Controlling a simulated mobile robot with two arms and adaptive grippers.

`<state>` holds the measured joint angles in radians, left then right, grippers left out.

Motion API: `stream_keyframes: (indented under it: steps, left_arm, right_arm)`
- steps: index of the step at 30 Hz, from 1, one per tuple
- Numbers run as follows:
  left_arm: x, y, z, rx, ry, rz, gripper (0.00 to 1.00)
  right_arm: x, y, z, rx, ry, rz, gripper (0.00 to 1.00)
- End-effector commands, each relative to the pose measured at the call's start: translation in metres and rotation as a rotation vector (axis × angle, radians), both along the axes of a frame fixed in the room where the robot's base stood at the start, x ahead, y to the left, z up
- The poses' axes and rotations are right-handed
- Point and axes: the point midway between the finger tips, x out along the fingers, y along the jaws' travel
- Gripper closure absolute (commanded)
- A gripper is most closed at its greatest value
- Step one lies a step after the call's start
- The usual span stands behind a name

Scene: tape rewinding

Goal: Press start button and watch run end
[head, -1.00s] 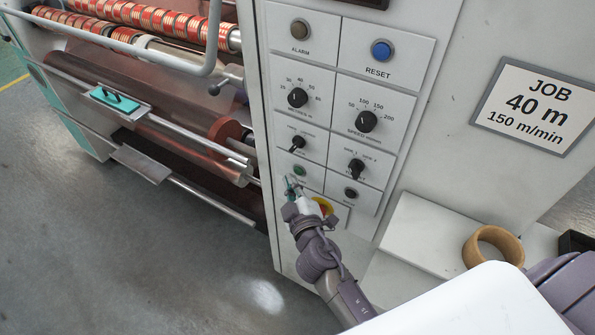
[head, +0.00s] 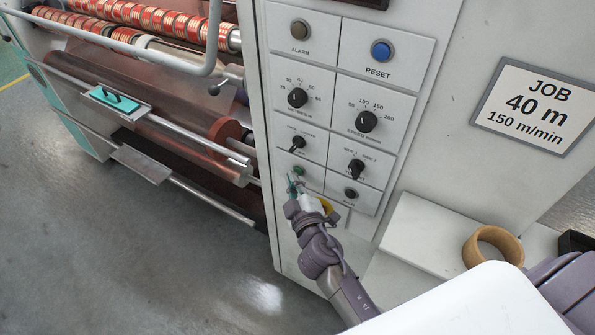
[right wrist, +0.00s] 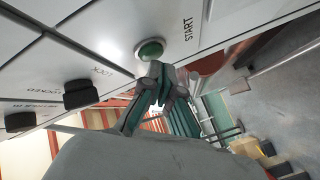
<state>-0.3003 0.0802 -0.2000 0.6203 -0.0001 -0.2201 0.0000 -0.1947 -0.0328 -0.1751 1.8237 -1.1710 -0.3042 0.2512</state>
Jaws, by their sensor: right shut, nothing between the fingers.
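The green start button (head: 300,171) sits low on the left of the machine's control panel (head: 311,116). In the right wrist view the green button (right wrist: 151,50) has a pale ring, with the word START beside it. My right gripper (head: 292,181) is shut and empty, its fingertips at the button's lower left edge in the head view. In the right wrist view the fingertips (right wrist: 164,78) are just below the button; I cannot tell whether they touch it. My left gripper is not in view.
A yellow-ringed button (head: 327,206) is partly hidden behind my right gripper. The panel has a blue reset button (head: 381,50), an alarm lamp (head: 300,29) and several black knobs. A job sign (head: 535,105) reads 40 m, 150 m/min. A tape roll (head: 491,247) lies on a ledge.

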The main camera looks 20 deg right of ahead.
Motion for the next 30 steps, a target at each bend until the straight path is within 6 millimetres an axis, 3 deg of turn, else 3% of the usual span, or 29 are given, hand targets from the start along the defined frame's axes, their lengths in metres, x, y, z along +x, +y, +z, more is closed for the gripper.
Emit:
stream_keyframes:
  steps: [30]
  left_arm:
    - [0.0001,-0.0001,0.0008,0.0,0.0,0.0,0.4]
  right_arm:
    - [0.005,-0.0069,0.0,0.0,0.0,-0.001,1.0]
